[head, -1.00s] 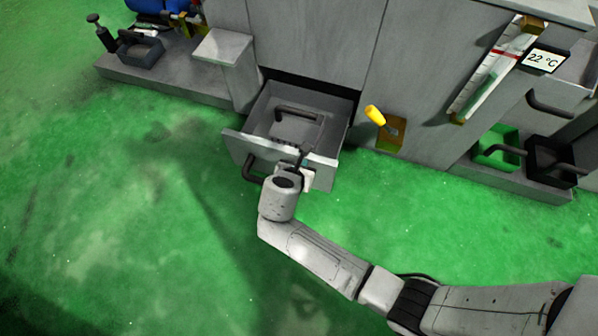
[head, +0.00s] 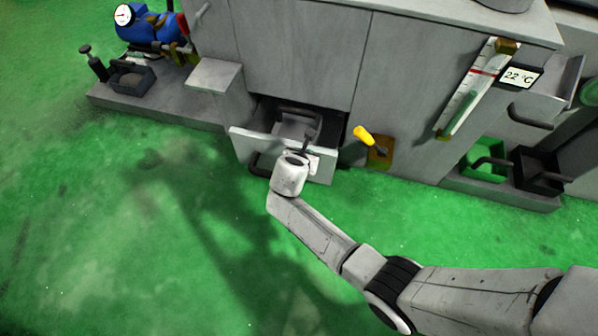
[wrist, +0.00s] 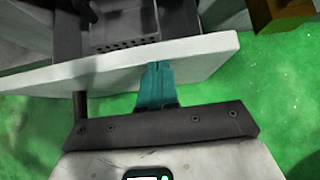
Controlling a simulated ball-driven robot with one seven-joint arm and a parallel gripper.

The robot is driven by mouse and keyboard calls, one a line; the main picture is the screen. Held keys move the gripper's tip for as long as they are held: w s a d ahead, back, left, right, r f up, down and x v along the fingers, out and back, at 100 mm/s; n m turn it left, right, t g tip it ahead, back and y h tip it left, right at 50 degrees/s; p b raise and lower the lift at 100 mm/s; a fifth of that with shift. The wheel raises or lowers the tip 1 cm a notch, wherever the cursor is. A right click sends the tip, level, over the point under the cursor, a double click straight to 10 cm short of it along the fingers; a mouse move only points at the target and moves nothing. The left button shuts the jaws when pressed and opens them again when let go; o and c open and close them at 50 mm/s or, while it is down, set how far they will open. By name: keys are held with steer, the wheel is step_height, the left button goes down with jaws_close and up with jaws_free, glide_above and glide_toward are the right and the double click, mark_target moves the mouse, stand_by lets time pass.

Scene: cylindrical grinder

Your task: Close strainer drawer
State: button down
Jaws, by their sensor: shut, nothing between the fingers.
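The strainer drawer (head: 250,143) is a grey box low in the machine's front, pulled part of the way out. Inside it is a strainer (head: 293,124) with a dark handle; its perforated edge (wrist: 125,43) shows in the wrist view. The drawer's dark front handle (head: 260,165) is partly behind my wrist. My gripper (head: 308,150) is at the right part of the drawer front. In the wrist view its teal fingers (wrist: 158,70) are together and reach the lower edge of the white drawer front (wrist: 205,55). I cannot tell whether they touch it.
A yellow-knobbed lever (head: 364,136) stands right of the drawer. A grey block (head: 214,75) juts out at its left. A thermometer (head: 476,88) with a 22 °C sign hangs at right, above green (head: 486,160) and black bins. Green floor is open in front.

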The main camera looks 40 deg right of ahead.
steer(key=w+d+b, duration=0.4)
steer(key=w+d, duration=0.6)
steer(key=d, duration=0.3)
steer(key=shift+w+d, duration=0.15)
steer(key=shift+d, duration=0.25)
steer(key=shift+d+r, duration=0.1)
steer(key=shift+r, duration=0.15)
steer(key=s+a+r+p, duration=0.6)
steer(key=s+a+p, duration=0.1)
steer(key=a+p, duration=0.2)
steer(key=shift+a, duration=0.35)
steer(key=shift+s, duration=0.1)
